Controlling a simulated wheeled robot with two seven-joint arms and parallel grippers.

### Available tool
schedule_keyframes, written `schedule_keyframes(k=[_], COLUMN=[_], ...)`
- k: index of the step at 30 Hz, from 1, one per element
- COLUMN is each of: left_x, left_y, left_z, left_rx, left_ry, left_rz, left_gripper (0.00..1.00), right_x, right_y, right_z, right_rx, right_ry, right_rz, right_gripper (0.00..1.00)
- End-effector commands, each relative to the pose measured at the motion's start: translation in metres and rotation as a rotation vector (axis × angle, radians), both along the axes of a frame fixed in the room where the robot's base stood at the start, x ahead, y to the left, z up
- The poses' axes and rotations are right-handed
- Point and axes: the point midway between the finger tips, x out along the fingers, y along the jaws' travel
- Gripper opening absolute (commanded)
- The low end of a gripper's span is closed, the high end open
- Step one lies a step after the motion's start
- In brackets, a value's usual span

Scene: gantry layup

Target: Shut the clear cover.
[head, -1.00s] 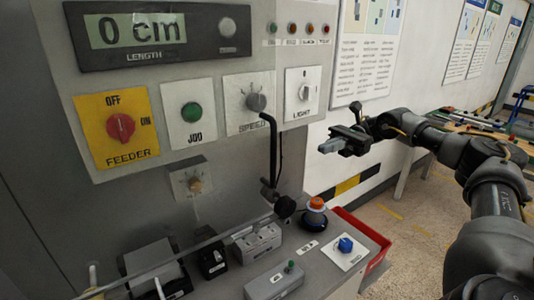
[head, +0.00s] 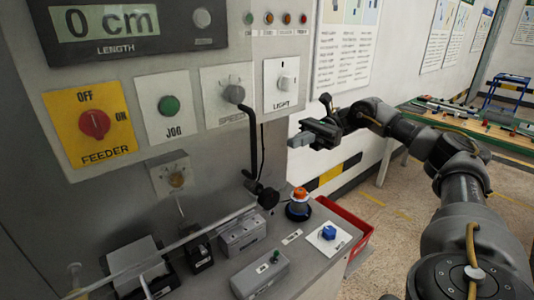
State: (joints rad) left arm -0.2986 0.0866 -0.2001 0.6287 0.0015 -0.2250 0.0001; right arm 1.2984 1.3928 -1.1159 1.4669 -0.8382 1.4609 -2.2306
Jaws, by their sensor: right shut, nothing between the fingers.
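The clear cover is hard to make out. A pale, see-through edge (head: 165,246) runs slantwise from the lower left to a black round knob (head: 268,197), over the small boxes on the ledge. I take it for the cover's edge, but cannot tell how far open it stands. A bent black rod (head: 254,145) rises from near that knob to the SPEED dial. My right gripper (head: 301,140) is shut and empty, in front of the wall just right of the panel's LIGHT switch, above and right of the black knob. It appears to touch nothing. My left gripper is out of view.
The grey panel carries a red FEEDER switch (head: 95,124), a green JOG button (head: 169,105) and a LIGHT switch (head: 286,83). An orange-topped button (head: 299,204) and a blue knob (head: 328,232) stand on the ledge. A red bin (head: 357,243) is beside it.

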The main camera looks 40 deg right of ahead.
Motion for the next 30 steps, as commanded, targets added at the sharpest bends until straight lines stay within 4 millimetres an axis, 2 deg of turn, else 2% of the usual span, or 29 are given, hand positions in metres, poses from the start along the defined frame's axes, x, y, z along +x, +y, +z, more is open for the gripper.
schedule_keyframes(k=[17,30], left_x=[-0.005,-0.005], left_y=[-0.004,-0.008], left_z=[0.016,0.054], left_rx=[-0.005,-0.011], left_ry=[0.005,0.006], left_rz=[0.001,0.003], left_gripper=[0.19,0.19], right_x=[-0.001,0.001], right_y=[0.037,0.092], right_z=[0.001,0.003], right_rx=[0.001,0.002], right_ry=[0.003,0.001], right_rz=[-0.003,-0.002], right_gripper=[0.00,0.00])
